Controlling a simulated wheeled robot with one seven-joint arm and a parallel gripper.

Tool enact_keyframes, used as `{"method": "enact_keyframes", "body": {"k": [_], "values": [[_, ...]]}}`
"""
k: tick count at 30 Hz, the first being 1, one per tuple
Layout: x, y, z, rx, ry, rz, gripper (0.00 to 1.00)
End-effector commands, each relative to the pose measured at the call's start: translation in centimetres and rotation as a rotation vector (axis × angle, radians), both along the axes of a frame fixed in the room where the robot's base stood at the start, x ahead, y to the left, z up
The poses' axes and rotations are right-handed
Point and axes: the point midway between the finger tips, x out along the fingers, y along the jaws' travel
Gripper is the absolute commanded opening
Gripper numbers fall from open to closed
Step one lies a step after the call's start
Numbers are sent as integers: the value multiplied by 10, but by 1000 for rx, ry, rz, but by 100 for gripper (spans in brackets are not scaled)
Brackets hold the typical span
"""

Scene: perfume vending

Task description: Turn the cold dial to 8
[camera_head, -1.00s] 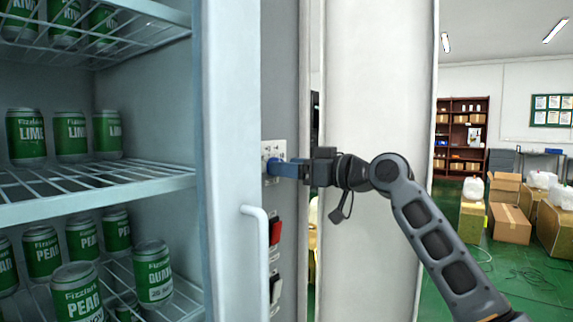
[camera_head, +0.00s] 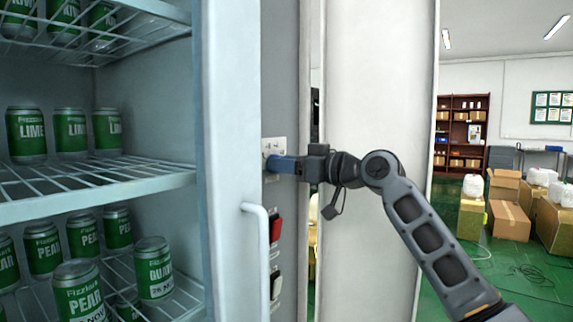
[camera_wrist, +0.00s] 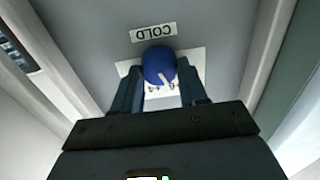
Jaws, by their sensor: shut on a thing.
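The cold dial (camera_wrist: 159,66) is a round blue knob with a white pointer line, on a white number plate (camera_wrist: 190,95) in the wrist view. The COLD label (camera_wrist: 153,32) appears upside down there. The pointer points down and slightly right in that view; the digits near it are too small to read surely. My gripper (camera_wrist: 158,82) has one finger on each side of the knob and is shut on it. In the head view, my gripper (camera_head: 275,164) reaches the white plate (camera_head: 274,147) from the right and hides most of the dial.
Below the plate are a red switch (camera_head: 275,228) and a dark switch (camera_head: 276,286) on the grey panel. A white door handle (camera_head: 260,255) stands left of them. Shelves of green cans (camera_head: 70,132) fill the left. A pale upright panel (camera_head: 375,90) stands behind my arm.

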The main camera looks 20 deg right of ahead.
Motion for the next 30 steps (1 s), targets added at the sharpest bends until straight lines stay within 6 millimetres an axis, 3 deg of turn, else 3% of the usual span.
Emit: {"method": "enact_keyframes", "body": {"k": [11, 30], "values": [[0, 1, -4, -50, -36, 1, 12], [-1, 3, -4, -429, -313, 2, 12]]}}
